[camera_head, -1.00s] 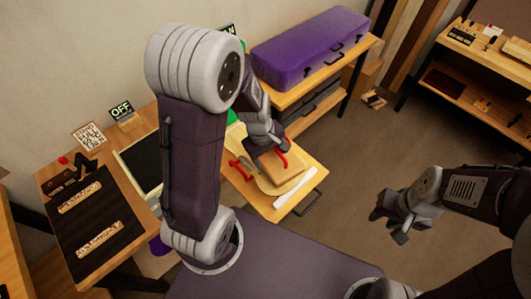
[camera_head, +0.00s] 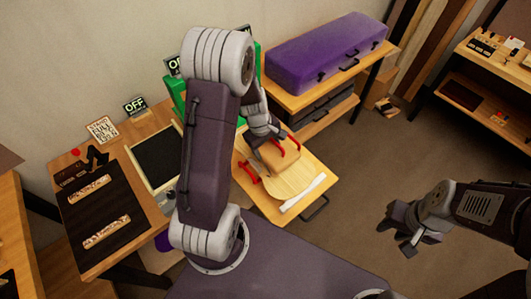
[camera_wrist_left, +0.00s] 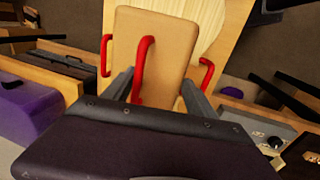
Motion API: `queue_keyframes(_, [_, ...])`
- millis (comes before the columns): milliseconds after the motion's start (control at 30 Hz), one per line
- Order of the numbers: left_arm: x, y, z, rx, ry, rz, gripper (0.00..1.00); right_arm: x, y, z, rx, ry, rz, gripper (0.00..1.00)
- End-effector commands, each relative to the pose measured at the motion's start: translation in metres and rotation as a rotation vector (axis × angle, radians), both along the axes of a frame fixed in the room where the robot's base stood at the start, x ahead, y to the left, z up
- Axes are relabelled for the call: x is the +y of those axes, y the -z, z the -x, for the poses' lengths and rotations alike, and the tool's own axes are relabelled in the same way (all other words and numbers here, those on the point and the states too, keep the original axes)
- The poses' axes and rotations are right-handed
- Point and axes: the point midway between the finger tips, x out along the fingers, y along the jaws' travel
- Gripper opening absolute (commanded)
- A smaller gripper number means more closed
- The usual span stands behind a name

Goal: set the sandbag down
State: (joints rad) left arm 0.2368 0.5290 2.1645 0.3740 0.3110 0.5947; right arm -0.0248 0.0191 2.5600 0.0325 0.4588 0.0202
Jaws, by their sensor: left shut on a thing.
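The sandbag is a tan block with a red handle. In the head view the sandbag (camera_head: 286,161) is at my left gripper (camera_head: 268,141), over the back part of a pale wooden plate (camera_head: 287,181). In the left wrist view the sandbag (camera_wrist_left: 165,45) fills the upper middle, its red handle (camera_wrist_left: 145,68) between the two fingers of my left gripper (camera_wrist_left: 155,95), which is shut on it. Whether the bag touches the plate cannot be told. My right gripper (camera_head: 400,228) hangs over the floor at the right; its fingers look apart.
Red curved pieces (camera_head: 247,172) stand beside the plate. A white strip (camera_head: 303,194) lies at the front of this wooden bench. A long purple case (camera_head: 325,52) sits on the bench behind. A dark mat (camera_head: 100,215) and an OFF sign (camera_head: 134,105) are at the left.

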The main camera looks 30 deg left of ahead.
Motion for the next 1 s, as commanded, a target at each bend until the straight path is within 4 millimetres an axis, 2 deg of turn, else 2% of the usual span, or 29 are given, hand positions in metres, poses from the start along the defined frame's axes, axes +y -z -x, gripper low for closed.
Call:
queue_keyframes(100, [0.01,0.005,-0.007,-0.002,0.0,0.0,0.0,0.0,-0.001,0.0,0.0,0.0,0.0,0.33])
queue_keyframes(267, [0.011,0.008,-0.008,-0.002,0.001,0.0,0.0,0.0,0.0,0.0,0.0,0.0,0.0,0.33])
queue_keyframes(500, [0.011,0.044,-0.008,-0.001,0.0,0.0,0.0,0.0,0.013,0.0,0.0,0.0,0.0,0.33])
queue_keyframes(933, [0.011,0.05,-0.008,-0.002,0.001,0.0,0.0,0.0,0.016,0.0,0.0,0.0,0.0,0.33])
queue_keyframes(967, [0.01,0.05,-0.007,0.0,0.001,0.001,0.71,0.0,0.015,0.0,0.0,0.0,0.0,0.33])
queue_keyframes(1000, [0.01,0.05,-0.007,0.0,0.001,0.001,0.82,0.0,0.015,0.0,0.0,0.0,0.0,0.33])
